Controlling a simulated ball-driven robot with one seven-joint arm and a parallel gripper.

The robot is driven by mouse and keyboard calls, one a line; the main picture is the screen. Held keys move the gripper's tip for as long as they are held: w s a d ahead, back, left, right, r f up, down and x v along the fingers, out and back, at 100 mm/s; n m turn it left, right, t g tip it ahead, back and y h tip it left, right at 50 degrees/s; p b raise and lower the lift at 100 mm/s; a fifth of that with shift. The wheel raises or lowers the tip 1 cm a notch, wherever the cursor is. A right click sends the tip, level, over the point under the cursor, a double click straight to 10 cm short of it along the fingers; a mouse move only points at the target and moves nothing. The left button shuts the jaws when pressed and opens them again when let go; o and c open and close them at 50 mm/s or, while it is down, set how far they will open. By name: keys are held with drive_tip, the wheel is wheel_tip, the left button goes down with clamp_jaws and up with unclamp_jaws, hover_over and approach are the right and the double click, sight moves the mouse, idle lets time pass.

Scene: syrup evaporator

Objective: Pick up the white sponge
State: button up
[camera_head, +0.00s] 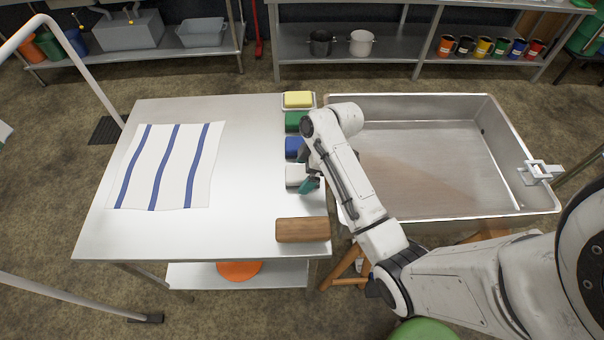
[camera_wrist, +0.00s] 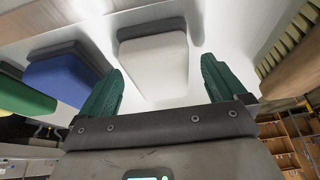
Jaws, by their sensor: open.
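The white sponge (camera_head: 295,176) lies on the metal table, near its right edge, in a column of coloured sponges. My gripper (camera_head: 309,184) is at its right side in the head view, and my arm hides part of that area. In the wrist view the white sponge (camera_wrist: 154,62), with a dark grey layer on one face, shows between and beyond my two green fingertips (camera_wrist: 158,85). The fingers are apart with nothing held between them. I cannot tell whether either finger touches the sponge.
A blue sponge (camera_head: 293,148) lies beside the white one, then a green sponge (camera_head: 293,121) and a yellow sponge (camera_head: 298,99). A striped cloth (camera_head: 168,167) lies left. A metal basin (camera_head: 440,98) stands right. The table's middle is clear.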

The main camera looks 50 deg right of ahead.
drive_tip(key=shift+w+f, duration=0.1)
drive_tip(key=shift+f, duration=0.1)
drive_tip(key=shift+c, duration=0.5)
drive_tip(key=c, duration=1)
